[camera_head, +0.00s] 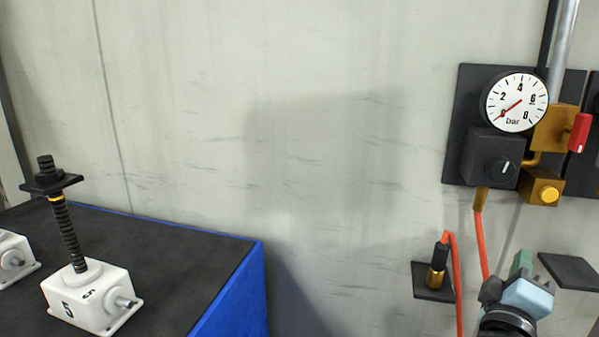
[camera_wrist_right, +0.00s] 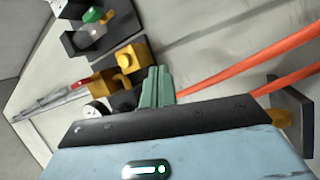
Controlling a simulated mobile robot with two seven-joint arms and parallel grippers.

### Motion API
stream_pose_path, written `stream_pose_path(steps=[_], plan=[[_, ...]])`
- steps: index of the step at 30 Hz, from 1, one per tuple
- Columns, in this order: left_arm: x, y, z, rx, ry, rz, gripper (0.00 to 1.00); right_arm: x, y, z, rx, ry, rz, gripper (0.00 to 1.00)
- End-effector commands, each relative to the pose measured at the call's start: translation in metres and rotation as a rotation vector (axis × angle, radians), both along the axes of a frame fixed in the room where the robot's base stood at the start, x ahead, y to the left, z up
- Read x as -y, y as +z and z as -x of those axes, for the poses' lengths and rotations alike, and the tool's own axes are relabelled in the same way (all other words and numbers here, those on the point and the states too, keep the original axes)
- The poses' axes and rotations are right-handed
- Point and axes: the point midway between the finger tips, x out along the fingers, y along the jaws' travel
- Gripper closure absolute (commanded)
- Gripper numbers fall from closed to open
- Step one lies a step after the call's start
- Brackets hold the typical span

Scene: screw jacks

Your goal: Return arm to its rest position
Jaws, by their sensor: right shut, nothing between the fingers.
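My right gripper (camera_head: 521,263) is at the lower right of the head view, below the wall panel, with pale blue housing and green fingers. The fingers are together and empty; they also show in the wrist view (camera_wrist_right: 157,86). My left gripper is not in view. A white screw jack marked 5 (camera_head: 92,298), with a black threaded spindle (camera_head: 66,235) and a dark plate near its top, stands on the bench at the left, far from the right gripper.
The bench (camera_head: 190,262) has a black top and blue side. A pressure gauge (camera_head: 516,102), regulator (camera_head: 490,157) and red-handled valve (camera_head: 580,133) are on the wall. An orange hose (camera_head: 480,245) hangs close left of the right gripper, near a small shelf (camera_head: 428,292). The middle wall is bare.

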Motion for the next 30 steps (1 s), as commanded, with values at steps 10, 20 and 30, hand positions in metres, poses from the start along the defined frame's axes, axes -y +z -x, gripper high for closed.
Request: stream_pose_path(steps=[10, 20, 30], plan=[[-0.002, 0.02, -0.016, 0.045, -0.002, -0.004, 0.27, -0.06, -0.182, 0.023, -0.235, 0.369, -0.365, 1.0], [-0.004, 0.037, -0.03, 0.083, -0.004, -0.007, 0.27, -0.115, -0.325, 0.13, -0.421, 0.514, -0.865, 1.0], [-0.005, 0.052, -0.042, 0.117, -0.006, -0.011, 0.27, -0.156, -0.408, 0.276, -0.527, 0.44, -1.379, 1.0]])
